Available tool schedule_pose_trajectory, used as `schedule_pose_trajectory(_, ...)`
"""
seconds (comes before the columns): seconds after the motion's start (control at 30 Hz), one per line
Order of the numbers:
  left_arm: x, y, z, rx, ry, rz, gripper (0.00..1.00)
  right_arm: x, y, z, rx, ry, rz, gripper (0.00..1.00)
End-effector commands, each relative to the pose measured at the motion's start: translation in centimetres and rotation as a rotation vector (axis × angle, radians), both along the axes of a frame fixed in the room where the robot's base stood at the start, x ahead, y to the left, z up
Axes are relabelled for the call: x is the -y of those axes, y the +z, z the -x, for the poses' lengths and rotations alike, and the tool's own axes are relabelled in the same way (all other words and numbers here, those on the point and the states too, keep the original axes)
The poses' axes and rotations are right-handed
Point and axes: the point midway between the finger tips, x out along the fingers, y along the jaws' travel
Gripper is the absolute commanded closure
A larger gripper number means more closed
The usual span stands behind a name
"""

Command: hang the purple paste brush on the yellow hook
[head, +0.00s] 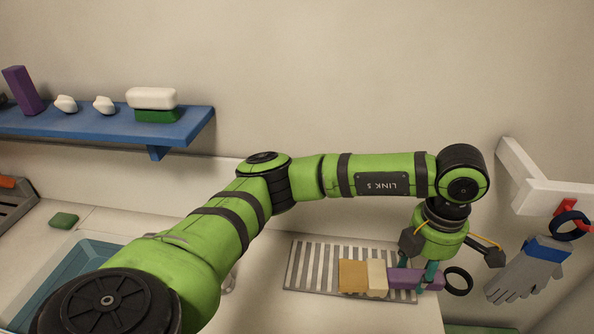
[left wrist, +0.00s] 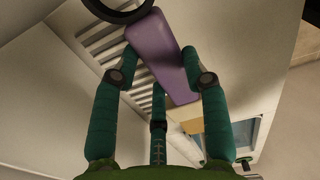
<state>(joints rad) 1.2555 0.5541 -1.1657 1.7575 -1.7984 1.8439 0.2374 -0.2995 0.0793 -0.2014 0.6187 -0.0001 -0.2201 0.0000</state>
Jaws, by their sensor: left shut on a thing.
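The purple paste brush (head: 412,278) shows in the head view with its tan and cream head to the left and a black ring at its right end. My left gripper (head: 430,272) points down and is shut on its purple handle. In the left wrist view, the teal fingers sit around the purple handle (left wrist: 162,52), with the black ring cut off at the top edge. The brush is over the striped rack; I cannot tell whether it touches it. I cannot make out the yellow hook in either view. My right gripper is not in view.
A white wall rail (head: 550,196) at the right carries a red hook (head: 566,207) and a grey glove (head: 530,273) with a blue cuff and ring. The striped rack (head: 302,265) lies on the counter. A blue shelf (head: 120,124) with several items is at left.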

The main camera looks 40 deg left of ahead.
Motion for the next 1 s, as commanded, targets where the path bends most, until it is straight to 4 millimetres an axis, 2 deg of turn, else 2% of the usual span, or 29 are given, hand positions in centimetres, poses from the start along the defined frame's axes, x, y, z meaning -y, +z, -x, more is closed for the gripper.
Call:
schedule_pose_trajectory(0.17,-0.1,0.0,0.0,0.000,-0.001,0.000,0.91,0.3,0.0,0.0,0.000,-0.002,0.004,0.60)
schedule_pose_trajectory(0.27,-1.0,-0.4,-0.1,-0.003,0.002,-0.002,0.91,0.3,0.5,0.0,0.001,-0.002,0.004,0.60)
schedule_pose_trajectory(0.7,-10.1,-5.7,-0.7,-0.003,0.002,-0.004,0.91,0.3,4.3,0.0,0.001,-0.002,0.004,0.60)
schedule_pose_trajectory(0.83,-11.4,-6.7,-0.8,-0.001,-0.002,-0.001,0.91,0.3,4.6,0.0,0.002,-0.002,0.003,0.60)
schedule_pose_trajectory(1.0,-11.7,-8.0,-0.8,-0.003,-0.004,-0.001,0.91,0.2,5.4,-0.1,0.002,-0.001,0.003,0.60)
